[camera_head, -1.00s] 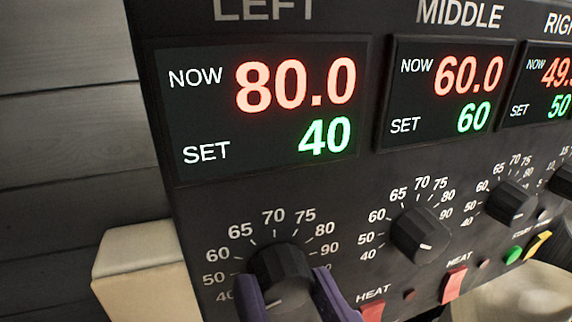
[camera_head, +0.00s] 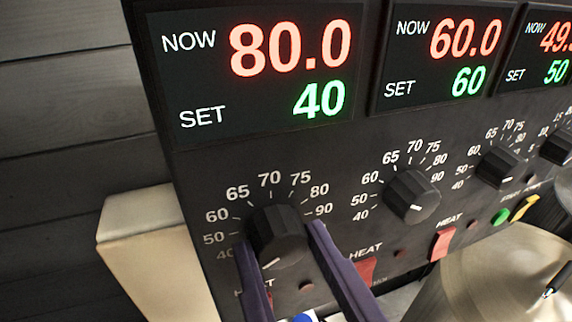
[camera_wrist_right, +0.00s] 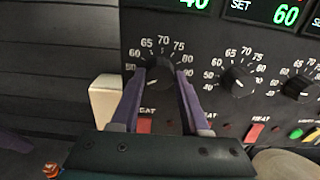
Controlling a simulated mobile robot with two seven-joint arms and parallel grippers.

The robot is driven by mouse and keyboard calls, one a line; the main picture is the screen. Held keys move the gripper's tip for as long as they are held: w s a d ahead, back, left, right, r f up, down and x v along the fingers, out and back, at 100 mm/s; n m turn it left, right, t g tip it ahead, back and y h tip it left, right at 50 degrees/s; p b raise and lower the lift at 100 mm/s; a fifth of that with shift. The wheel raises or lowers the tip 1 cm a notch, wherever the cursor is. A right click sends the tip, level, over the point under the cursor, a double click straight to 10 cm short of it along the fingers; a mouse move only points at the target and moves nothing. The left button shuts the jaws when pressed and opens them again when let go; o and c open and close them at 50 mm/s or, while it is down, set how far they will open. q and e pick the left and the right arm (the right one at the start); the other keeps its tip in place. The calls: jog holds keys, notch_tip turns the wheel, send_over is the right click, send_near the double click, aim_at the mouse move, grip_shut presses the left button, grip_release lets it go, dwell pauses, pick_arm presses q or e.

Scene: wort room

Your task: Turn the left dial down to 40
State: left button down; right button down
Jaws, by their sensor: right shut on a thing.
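The left dial (camera_head: 279,236) is a black knob below the left display (camera_head: 262,75). That display reads NOW 80.0 in red and SET 40 in green. The dial's white pointer line faces down and left, toward the 40 end of its scale. My right gripper (camera_head: 280,240) has its two purple fingers on either side of the dial and is shut on it. The right wrist view shows the same grip (camera_wrist_right: 161,82), with the fingers partly covering the dial's sides.
The middle dial (camera_head: 411,197) and another dial (camera_head: 499,167) sit to the right. Red HEAT switches (camera_head: 443,244) are below, one close to my right finger. A pale block (camera_head: 150,240) stands left of the panel. A metal vessel (camera_head: 490,280) is at lower right.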

jog(key=shift+c, duration=2)
grip_release()
jog(key=shift+s, duration=0.1)
jog(key=b+v, duration=0.2)
jog(key=v, duration=0.7)
jog(key=shift+s+d+b, duration=0.15)
jog(key=shift+s+b, duration=0.15)
jog(key=shift+s, duration=0.05)
